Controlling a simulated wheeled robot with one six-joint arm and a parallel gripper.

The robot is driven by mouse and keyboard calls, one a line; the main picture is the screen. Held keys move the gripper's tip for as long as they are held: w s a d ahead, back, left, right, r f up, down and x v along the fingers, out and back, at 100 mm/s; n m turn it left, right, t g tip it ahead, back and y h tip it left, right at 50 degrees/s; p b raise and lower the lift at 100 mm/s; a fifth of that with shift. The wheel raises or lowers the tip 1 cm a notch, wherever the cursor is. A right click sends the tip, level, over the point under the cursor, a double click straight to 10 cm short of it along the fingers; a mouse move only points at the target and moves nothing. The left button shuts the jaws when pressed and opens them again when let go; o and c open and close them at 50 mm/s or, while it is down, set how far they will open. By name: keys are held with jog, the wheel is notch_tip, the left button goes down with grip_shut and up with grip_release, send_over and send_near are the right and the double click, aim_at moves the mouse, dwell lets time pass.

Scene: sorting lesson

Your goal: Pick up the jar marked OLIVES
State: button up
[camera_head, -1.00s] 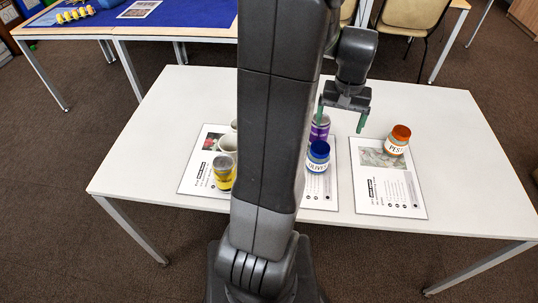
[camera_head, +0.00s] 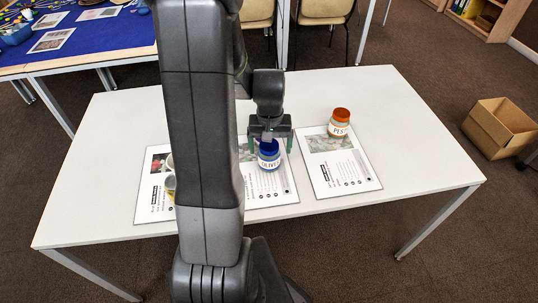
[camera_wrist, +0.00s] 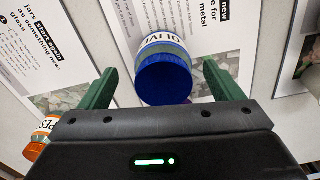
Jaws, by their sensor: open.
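The OLIVES jar (camera_head: 268,158) has a blue lid and a white label, and stands upright on the middle sheet (camera_head: 285,190). My gripper (camera_head: 269,143) is open and above the table at the jar's far side, with a green finger to either side of its lid. In the wrist view the jar (camera_wrist: 163,78) shows between the two spread fingers of my gripper (camera_wrist: 162,82), with gaps on both sides. I cannot tell how far the fingers reach down beside it.
The PESTO jar (camera_head: 340,122), with an orange lid, stands on the right sheet (camera_head: 345,175). The front right of the white table (camera_head: 420,165) is clear. A cardboard box (camera_head: 498,128) sits on the floor.

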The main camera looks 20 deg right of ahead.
jog(key=shift+w+a+f, duration=0.1)
jog(key=shift+a+f, duration=0.05)
jog(key=shift+f, duration=1.65)
jog(key=c, duration=1.2)
jog(key=shift+r, duration=0.15)
